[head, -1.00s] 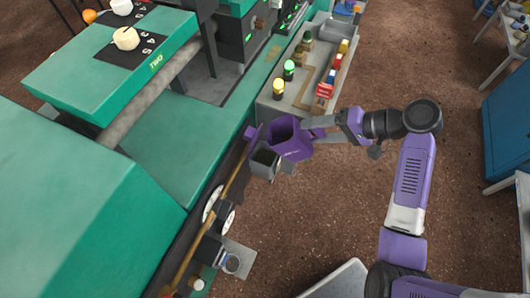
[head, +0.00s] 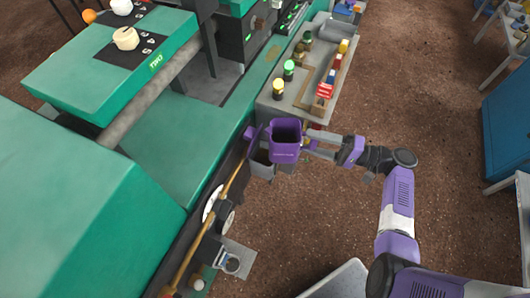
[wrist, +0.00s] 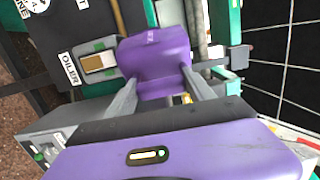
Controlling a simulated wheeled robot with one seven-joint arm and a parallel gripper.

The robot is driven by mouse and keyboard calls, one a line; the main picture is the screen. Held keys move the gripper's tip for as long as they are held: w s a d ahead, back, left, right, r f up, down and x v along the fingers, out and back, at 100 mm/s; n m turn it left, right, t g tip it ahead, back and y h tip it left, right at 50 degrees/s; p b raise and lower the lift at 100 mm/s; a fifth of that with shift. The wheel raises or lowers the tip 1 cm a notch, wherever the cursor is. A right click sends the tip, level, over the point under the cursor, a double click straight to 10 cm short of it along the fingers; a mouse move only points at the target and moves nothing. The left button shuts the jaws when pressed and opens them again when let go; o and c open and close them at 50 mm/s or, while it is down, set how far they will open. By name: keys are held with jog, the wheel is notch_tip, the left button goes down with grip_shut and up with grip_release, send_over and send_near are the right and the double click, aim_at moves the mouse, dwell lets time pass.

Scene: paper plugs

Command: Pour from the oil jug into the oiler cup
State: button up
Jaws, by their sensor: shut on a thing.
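The oil jug (head: 286,153) is purple with an open top in the head view. It also shows in the wrist view (wrist: 157,55), between the two grey fingers. My gripper (head: 312,144) is shut on its right side and holds it up beside the green machine. The oiler cup (wrist: 98,63) is a small grey cup with a tan inside, next to an OILER label in the wrist view. It lies just left of the jug there. In the head view a grey box-shaped part, probably the cup (head: 262,168), is partly hidden behind the jug. The jug's contents cannot be made out.
The green machine (head: 150,140) fills the left. A brass-coloured rod (head: 215,210) runs along its side below the jug. A grey shelf (head: 290,108) with green and yellow knobs and small coloured blocks stands beyond the jug. Brown floor (head: 340,220) is open at right.

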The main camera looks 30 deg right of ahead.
jog(key=shift+r, duration=0.1)
notch_tip(320, 180, up, 4)
jog(key=p, duration=0.3)
jog(key=shift+p, duration=0.3)
jog(key=shift+s, duration=0.1)
